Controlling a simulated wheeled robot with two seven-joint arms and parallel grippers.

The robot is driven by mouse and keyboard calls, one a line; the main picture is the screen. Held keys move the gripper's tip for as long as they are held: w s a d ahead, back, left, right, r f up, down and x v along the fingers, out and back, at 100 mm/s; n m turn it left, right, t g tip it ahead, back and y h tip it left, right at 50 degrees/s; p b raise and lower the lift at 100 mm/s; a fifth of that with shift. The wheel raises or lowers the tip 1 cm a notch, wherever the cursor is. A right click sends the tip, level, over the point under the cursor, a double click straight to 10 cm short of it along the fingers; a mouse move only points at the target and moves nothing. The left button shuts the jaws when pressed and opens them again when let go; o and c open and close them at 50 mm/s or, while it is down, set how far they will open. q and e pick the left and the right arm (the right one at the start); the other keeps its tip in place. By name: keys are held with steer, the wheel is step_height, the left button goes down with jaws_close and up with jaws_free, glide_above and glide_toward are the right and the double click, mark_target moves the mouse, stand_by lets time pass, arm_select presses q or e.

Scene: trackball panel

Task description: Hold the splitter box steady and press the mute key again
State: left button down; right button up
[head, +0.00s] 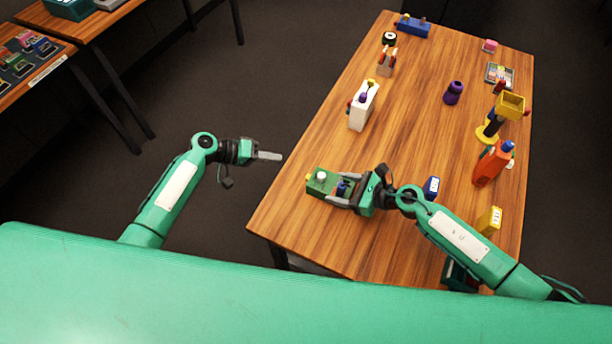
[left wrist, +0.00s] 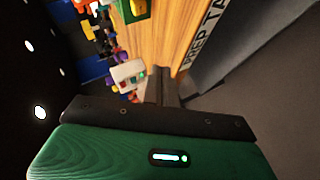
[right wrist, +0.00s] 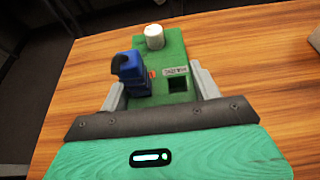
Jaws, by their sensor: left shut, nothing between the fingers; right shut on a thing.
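A green box (head: 318,188), which I take to be the splitter box, sits on the wooden table near its left edge. In the right wrist view the green box (right wrist: 178,47) carries a white round cap (right wrist: 154,36), a blue upright part (right wrist: 130,72), a small red spot, a square hole and a label too small to read. I cannot tell which part is the mute key. My right gripper (head: 341,194) is shut on the box, one finger on each side. My left gripper (head: 279,157) is shut and empty, left of the table edge, apart from the box.
A white box (head: 362,107) with a purple ball stands farther back on the table (head: 415,130). A purple item (head: 453,92), an orange bottle-like item (head: 490,163) and a yellow item (head: 489,220) stand to the right. The table middle is mostly clear.

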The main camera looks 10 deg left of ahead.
mark_target(294, 180)
arm_select(q)
steer(key=shift+s+a+f+n+t, duration=0.25)
steer(key=shift+a+f+n+t, duration=0.15)
steer(key=shift+a+f+n, duration=0.5)
steer(key=shift+a+f, duration=0.1)
steer(key=shift+a, duration=0.1)
steer(key=shift+s+d, duration=0.45)
steer(key=shift+d, duration=0.95)
steer(key=shift+s+d, duration=0.45)
steer(key=shift+d, duration=0.95)
steer(key=shift+s+d, duration=0.45)
steer(key=shift+d, duration=0.95)
steer(key=shift+d+m, duration=0.1)
steer(key=shift+m, duration=0.2)
steer(key=shift+s+d, duration=0.15)
steer(key=shift+d, duration=0.15)
